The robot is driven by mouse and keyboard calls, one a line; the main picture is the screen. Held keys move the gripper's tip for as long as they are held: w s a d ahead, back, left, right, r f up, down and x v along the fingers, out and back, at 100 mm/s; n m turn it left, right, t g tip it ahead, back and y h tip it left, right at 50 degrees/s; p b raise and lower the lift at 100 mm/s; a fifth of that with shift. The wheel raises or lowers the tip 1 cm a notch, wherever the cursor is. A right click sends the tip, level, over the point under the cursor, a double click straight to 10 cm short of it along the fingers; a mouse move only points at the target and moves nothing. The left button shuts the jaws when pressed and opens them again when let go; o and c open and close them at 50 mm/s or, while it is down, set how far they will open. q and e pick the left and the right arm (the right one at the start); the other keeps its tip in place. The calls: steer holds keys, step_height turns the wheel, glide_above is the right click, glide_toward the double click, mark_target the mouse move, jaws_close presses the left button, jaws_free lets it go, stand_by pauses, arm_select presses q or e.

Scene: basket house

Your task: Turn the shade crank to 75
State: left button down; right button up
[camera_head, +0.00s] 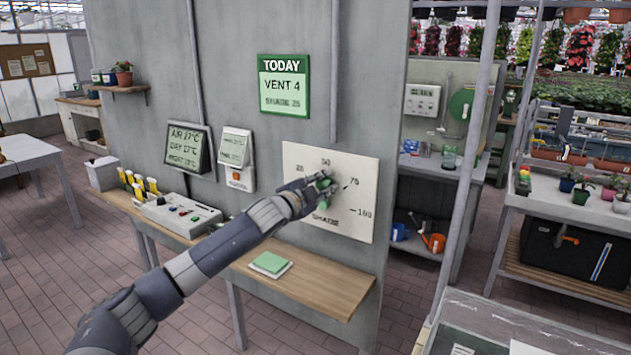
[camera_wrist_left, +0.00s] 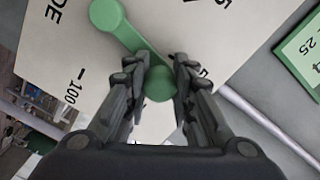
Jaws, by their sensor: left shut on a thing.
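The green shade crank (camera_head: 327,203) is on a pale dial plate (camera_head: 361,229) marked 25, 50, 75 and 100, on the grey wall panel. My left gripper (camera_head: 321,181) is at the crank and covers part of it. In the left wrist view, the crank's arm (camera_wrist_left: 128,38) runs from a round end at the top left to a knob (camera_wrist_left: 158,84). The knob sits between the fingers of my left gripper (camera_wrist_left: 158,75), which are shut on it. The hand hides much of the dial, so I cannot tell the exact mark the crank points to. My right gripper is out of view.
A green TODAY sign (camera_head: 284,86) above reads VENT 4, SHADE 25. A wooden shelf (camera_head: 325,287) below holds a green pad (camera_head: 270,263) and a control box (camera_head: 180,215). A metal post (camera_head: 478,110) stands to the right.

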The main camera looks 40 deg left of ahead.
arm_select(q)
steer(key=d+m, duration=0.1)
steer(key=d+f+m, duration=0.1)
steer(key=m, duration=0.1)
steer(key=shift+w+d, duration=0.15)
steer(key=shift+d, duration=0.2)
steer(key=shift+d+f+m, duration=0.4)
steer(key=shift+m, duration=0.35)
steer(key=shift+d+f+m, duration=0.35)
steer(key=shift+f+m, duration=0.05)
steer(key=shift+m, duration=0.35)
steer(key=c, duration=1.3)
jaws_free()
steer(key=shift+w, duration=0.1)
steer(key=shift+r+y, duration=0.1)
steer(key=shift+y, duration=0.2)
steer(key=shift+s, duration=0.25)
steer(key=s+d, duration=0.2)
steer(key=s, duration=0.9)
steer(key=shift+s+r, duration=0.2)
